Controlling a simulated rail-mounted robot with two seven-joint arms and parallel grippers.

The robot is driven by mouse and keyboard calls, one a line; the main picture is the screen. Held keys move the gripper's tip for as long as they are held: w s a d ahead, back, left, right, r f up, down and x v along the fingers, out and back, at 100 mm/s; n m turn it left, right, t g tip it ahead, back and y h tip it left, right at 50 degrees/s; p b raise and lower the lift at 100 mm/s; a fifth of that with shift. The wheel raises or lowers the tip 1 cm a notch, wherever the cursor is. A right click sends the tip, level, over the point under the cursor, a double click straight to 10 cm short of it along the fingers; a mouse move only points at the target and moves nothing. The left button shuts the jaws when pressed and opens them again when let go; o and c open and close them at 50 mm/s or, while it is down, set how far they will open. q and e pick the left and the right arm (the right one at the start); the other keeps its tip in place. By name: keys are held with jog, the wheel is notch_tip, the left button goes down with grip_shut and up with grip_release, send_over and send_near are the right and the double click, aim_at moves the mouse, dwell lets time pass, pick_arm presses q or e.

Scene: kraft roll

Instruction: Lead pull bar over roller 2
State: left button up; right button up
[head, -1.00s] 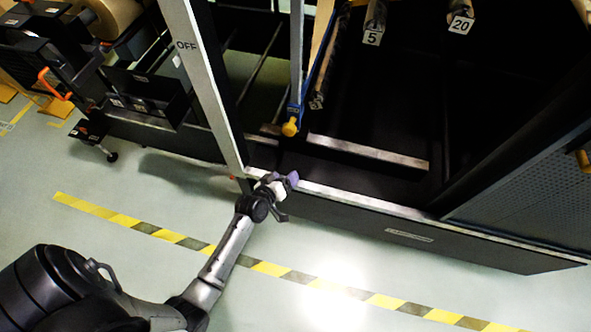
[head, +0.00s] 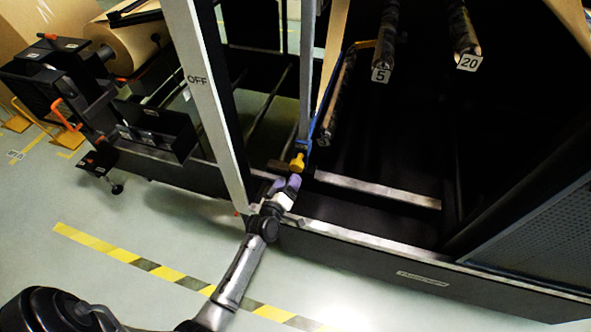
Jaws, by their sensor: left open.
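The likely pull bar is a blue bar with a yellow knob (head: 297,162) at its near end, hanging low inside the machine by a grey upright. Rollers show end-on, with tags 5 (head: 381,75) and 20 (head: 469,62). A further roller (head: 338,105) left of roller 5 has no tag that I can read, so I cannot tell which one is roller 2. My left gripper (head: 286,186) is open, with purple fingertips, just below the yellow knob; a small gap seems to remain between them. My right gripper is not in view.
The machine's low front rail (head: 400,266) runs below. A perforated panel (head: 540,235) is at the right. A kraft roll (head: 132,42) is at the upper left. The floor in front is clear, with yellow-black tape (head: 150,267).

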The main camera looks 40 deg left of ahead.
aim_at(295, 169)
pick_arm(q)
jog(key=b+x, duration=0.3)
jog(key=x, duration=0.2)
jog(key=shift+w+a+f, duration=0.1)
jog(key=shift+w+f, duration=0.05)
jog(key=shift+w, duration=0.1)
jog(key=shift+b+x, duration=0.55)
jog(key=shift+x, duration=0.5)
jog(key=shift+c, duration=0.2)
jog(key=c, duration=1.2)
jog(key=shift+o, duration=0.2)
jog(key=shift+p, duration=0.35)
jog(key=o, duration=1.6)
